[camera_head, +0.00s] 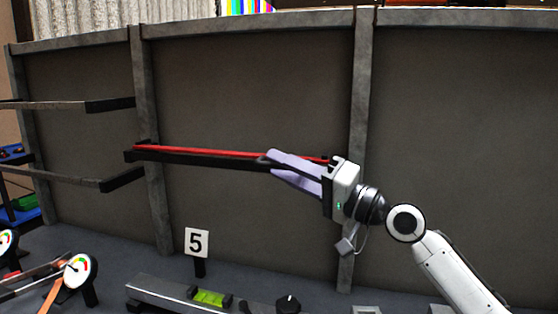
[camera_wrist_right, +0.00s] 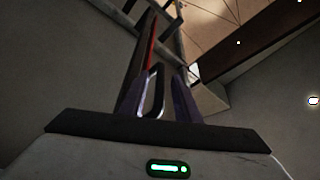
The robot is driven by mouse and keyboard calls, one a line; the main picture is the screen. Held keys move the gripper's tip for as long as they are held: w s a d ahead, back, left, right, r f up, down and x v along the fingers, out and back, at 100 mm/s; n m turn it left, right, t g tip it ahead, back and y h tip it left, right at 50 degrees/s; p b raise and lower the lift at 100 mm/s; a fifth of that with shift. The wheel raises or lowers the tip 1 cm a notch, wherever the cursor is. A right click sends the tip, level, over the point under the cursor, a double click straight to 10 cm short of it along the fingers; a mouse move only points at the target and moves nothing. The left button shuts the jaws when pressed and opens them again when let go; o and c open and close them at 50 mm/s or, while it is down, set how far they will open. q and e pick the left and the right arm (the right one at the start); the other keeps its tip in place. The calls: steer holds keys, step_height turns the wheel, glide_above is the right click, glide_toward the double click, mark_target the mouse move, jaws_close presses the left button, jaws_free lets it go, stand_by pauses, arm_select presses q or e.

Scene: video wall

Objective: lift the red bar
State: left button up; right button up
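The long thin red bar (camera_head: 200,151) lies nearly level along a black ledge (camera_head: 200,160) on the grey wall in the head view. Part of it also shows in the right wrist view (camera_wrist_right: 151,42), running away beyond the fingers. My right gripper (camera_head: 270,164) is at the bar's right part, its two pale fingers pointing left and spread apart. In the wrist view a dark loop (camera_wrist_right: 152,94) stands between the fingers, close to the left one, with a gap to the right one. The fingers hide part of the bar and ledge. My left gripper is not in view.
Dark shelf brackets (camera_head: 110,105) stick out from the wall at left. The wall to the right is bare.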

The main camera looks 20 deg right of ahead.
steer(key=shift+w+a+r, duration=0.1)
steer(key=shift+w+a, duration=0.25)
steer(key=shift+w, duration=0.1)
jaws_close()
